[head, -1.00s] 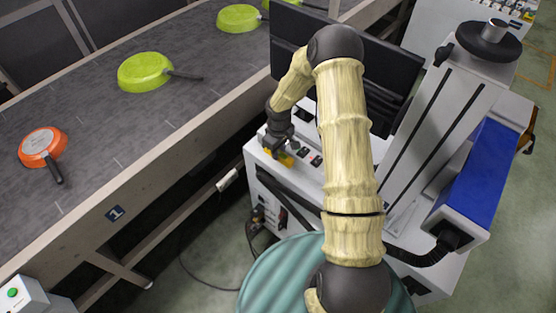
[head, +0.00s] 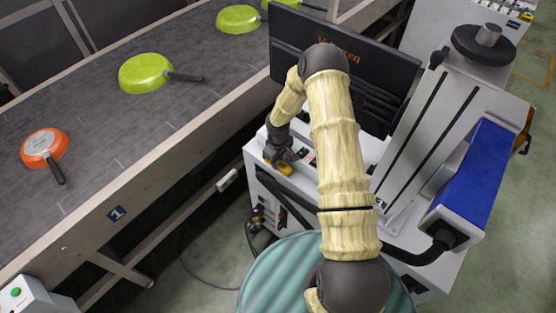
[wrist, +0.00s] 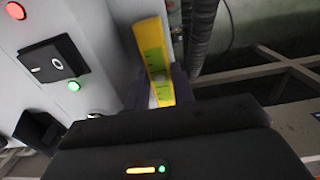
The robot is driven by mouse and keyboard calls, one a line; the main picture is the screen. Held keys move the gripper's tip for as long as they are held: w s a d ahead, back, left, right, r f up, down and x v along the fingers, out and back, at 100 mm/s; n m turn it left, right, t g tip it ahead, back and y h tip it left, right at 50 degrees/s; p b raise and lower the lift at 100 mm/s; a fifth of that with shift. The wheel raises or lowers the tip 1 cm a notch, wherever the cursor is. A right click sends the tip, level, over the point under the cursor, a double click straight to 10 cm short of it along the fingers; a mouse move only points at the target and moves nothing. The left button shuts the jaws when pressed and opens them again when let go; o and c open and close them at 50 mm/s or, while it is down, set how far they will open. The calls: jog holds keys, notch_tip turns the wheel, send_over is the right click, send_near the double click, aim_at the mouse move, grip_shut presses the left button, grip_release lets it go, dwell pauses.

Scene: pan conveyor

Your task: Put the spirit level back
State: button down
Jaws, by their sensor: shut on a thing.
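The spirit level is yellow with a green face; it shows upright in the wrist view (wrist: 155,62), its lower end between the fingers of my gripper (wrist: 160,98). In the head view a small yellow part of the level (head: 285,169) shows under my gripper (head: 277,160), over the left front edge of the white machine (head: 262,186). My gripper is shut on the level. The rest of the level is hidden by the gripper in the head view. I cannot tell whether the level touches the machine.
A black monitor (head: 345,62) stands behind my arm. The conveyor (head: 150,130) runs along the left with an orange pan (head: 42,147) and green pans (head: 145,73). The wrist view shows a black switch (wrist: 52,65), a red button (wrist: 16,10) and a corrugated hose (wrist: 203,35).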

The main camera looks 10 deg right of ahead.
jog(key=shift+f, duration=0.1)
jog(key=shift+f, duration=0.1)
jog(key=c, duration=1.5)
grip_release()
jog(key=shift+o, duration=0.2)
notch_tip(320, 180, up, 12)
jog(key=b, duration=0.2)
jog(key=shift+r, duration=0.2)
